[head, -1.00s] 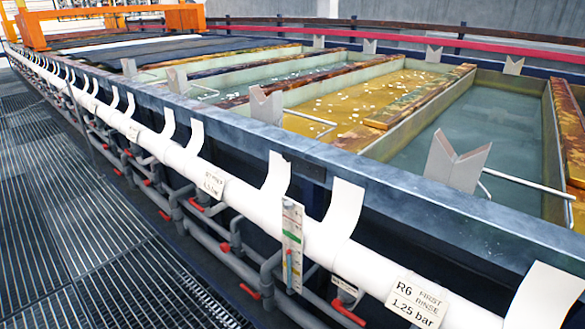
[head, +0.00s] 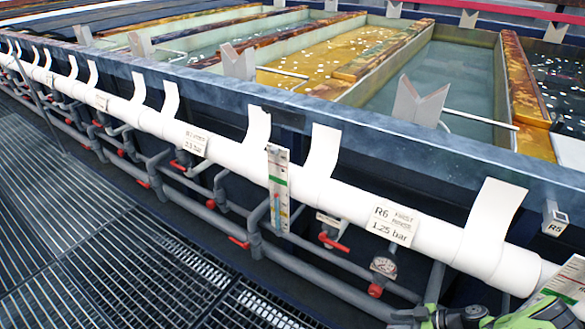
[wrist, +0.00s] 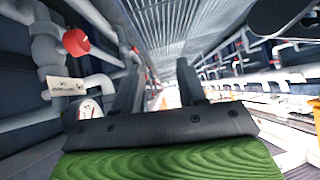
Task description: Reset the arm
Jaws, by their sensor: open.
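In the wrist view, my gripper (wrist: 158,82) shows two dark fingers spread apart with nothing between them. They point along the metal grating walkway beside the pipework. The green and black part of my arm (head: 478,319) shows at the bottom right edge of the head view, close to the white pipe. In the head view the fingers cannot be made out.
The white pipe (head: 335,196) with upright tabs runs along the blue tank edge (head: 330,118). Grey pipes with red valve handles (head: 334,242) and a gauge (head: 384,266) lie below. Tanks of liquid (head: 430,80) stand behind. The grated floor (head: 75,240) at left is clear.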

